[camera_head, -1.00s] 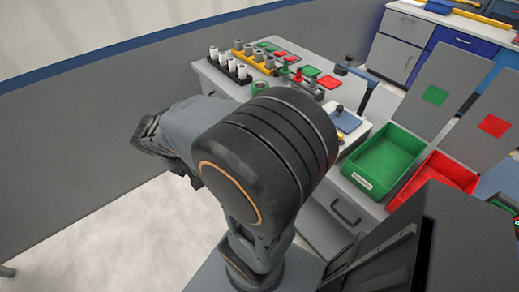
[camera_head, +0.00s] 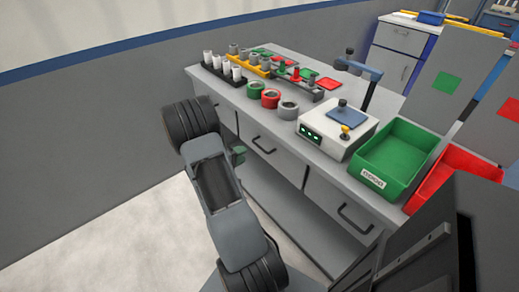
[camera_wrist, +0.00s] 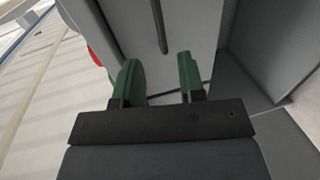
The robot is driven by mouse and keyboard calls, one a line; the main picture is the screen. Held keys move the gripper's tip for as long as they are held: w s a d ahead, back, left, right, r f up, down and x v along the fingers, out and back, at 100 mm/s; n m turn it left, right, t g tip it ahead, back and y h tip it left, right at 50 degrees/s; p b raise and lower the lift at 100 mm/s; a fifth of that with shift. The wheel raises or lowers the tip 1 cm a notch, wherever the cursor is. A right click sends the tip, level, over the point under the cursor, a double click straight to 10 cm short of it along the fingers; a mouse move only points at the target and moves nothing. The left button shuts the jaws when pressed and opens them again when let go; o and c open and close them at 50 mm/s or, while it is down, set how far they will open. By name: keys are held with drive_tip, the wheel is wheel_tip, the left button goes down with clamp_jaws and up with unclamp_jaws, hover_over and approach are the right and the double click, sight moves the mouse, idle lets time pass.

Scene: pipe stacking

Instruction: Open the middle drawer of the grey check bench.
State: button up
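The grey check bench (camera_head: 270,186) has a row of drawers with dark bar handles under its top. The middle drawer (camera_head: 280,165) looks closed, its front level with its neighbours. Its handle (camera_head: 263,146) shows just right of my gripper (camera_head: 238,155). In the wrist view, my gripper (camera_wrist: 160,66) has two green fingers spread apart with nothing between them. A dark handle bar (camera_wrist: 160,25) on a grey front lies ahead, roughly in line with the gap. The fingers appear apart from the handle. My arm hides part of the bench's left end.
On the bench top stand green, red and grey rings (camera_head: 271,98), racks of pipes, a white device (camera_head: 335,130), a green bin (camera_head: 397,158) and a red bin (camera_head: 455,172). The right drawer (camera_head: 340,205) is shut. Pale floor lies left of my arm.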

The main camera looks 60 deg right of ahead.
sight(260, 147)
drive_tip(key=x, duration=1)
drive_tip(key=shift+c, duration=0.4)
clamp_jaws()
